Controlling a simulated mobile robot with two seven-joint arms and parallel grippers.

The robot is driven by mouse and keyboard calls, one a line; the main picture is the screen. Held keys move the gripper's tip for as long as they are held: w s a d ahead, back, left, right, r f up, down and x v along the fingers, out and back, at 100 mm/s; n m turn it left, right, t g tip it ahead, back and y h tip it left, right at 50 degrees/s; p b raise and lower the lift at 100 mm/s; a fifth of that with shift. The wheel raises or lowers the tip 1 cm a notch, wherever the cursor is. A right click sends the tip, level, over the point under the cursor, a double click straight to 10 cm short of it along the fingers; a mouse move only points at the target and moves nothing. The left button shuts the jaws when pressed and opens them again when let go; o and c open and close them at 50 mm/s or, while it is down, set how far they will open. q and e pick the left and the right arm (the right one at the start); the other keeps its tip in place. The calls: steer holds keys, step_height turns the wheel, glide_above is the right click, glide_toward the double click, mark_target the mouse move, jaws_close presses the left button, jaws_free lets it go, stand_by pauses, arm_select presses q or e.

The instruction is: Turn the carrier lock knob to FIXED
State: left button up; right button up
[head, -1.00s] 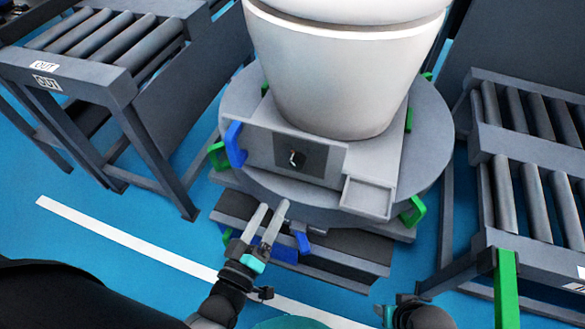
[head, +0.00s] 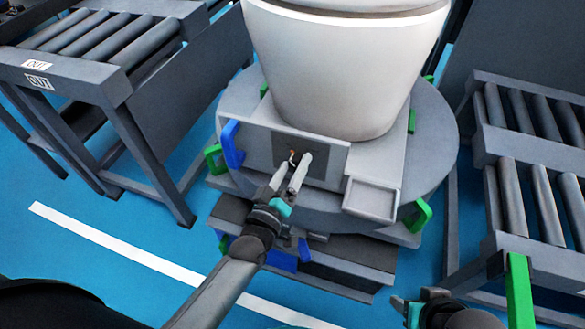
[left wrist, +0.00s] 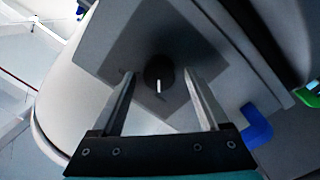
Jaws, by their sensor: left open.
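The carrier lock knob is a round black knob with a white pointer line in the left wrist view (left wrist: 159,74). It sits on a dark square plate (left wrist: 128,48) on the grey carrier's front face. In the head view the plate (head: 317,167) shows, with the knob (head: 292,157) partly hidden by my gripper. My left gripper (head: 294,164) is open, its fingers pointing at the plate. In the left wrist view its fingertips (left wrist: 160,76) lie on either side of the knob, apart from it. My right gripper (head: 408,308) is at the bottom edge, mostly cut off.
A white toilet (head: 345,65) stands on the carrier above the plate. A blue handle (head: 232,145) is left of the plate and a grey tray (head: 370,198) right of it. Green brackets (head: 418,216) stick out around the turntable. Roller conveyors stand left (head: 95,45) and right (head: 530,185).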

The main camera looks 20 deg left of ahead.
arm_select(q)
jaws_close()
stand_by(0.7)
